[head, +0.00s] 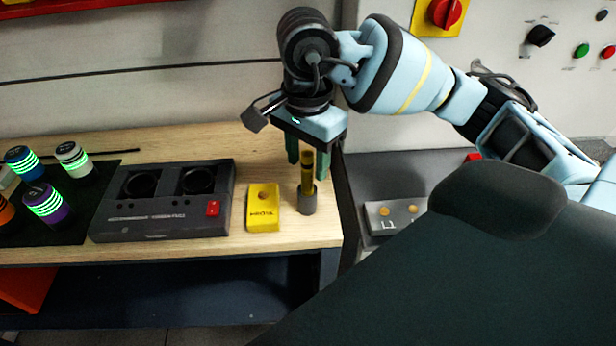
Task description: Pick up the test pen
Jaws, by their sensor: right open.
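The test pen (307,174) is a yellow stick with a dark band. It stands upright in a small grey cup (307,201) near the right end of the wooden bench. My right gripper (314,161) points down from above, with its green fingers on either side of the pen's upper part. It is open; whether a finger touches the pen cannot be told. The cup hides the pen's lower end. My left gripper is not in the picture.
A yellow box (263,208) lies just left of the cup. Further left are a black two-socket unit (165,201) with a red switch and several glowing-ringed cylinders (73,158) on a dark mat. A grey box (394,217) sits beyond the right bench edge.

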